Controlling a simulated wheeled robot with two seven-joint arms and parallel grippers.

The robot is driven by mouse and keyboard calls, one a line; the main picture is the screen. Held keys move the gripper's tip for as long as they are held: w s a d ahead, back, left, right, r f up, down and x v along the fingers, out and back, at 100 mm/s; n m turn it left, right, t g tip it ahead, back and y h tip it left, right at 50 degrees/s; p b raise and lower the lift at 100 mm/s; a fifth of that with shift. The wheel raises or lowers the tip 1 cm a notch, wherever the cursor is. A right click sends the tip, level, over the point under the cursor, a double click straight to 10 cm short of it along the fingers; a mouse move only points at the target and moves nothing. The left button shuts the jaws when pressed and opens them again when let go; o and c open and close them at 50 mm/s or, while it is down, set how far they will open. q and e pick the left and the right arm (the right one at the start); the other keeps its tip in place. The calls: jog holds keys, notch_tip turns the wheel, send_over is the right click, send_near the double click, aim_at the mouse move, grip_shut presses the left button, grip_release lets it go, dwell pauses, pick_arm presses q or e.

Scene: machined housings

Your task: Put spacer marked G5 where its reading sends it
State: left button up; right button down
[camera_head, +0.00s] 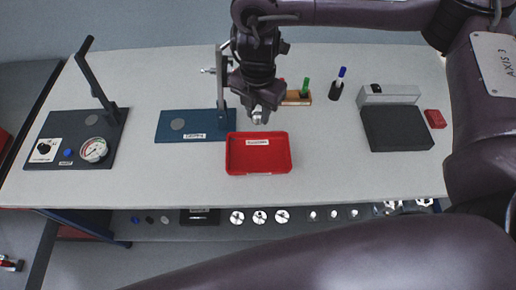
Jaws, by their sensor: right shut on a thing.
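My right gripper (258,106) points down above the back edge of the red tray (258,168). It is shut on a small silvery metal part, probably the spacer (257,117); any marking on it is too small to read. The red tray is empty and has a white label whose text I cannot make out. A gauge stand (112,113) with a round dial (94,149) is at the left of the table. A blue plate (178,126) with a grey disc and a post stands left of the gripper. My left gripper is not in view.
A wooden pen block (298,98) and a black pen cup (336,91) stand behind the tray. A dark box (397,128) and a small red block (435,119) are at the right. Several round metal parts lie on a lower shelf (180,229). The table between tray and dark box is clear.

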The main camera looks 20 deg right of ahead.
jog(key=b, duration=0.1)
send_over(258, 155)
notch_tip(258, 155, down, 12)
jog(key=shift+f, duration=0.2)
jog(key=shift+f+b, duration=0.7)
jog(key=shift+f, duration=1.7)
jog(key=shift+f, duration=0.1)
jog(key=c, duration=1.1)
grip_release()
jog(key=shift+c, duration=0.2)
jog(key=shift+r, duration=0.5)
notch_tip(258, 155, up, 11)
jog(key=p, duration=0.1)
jog(key=shift+r+p, duration=0.2)
jog(key=shift+p, duration=0.15)
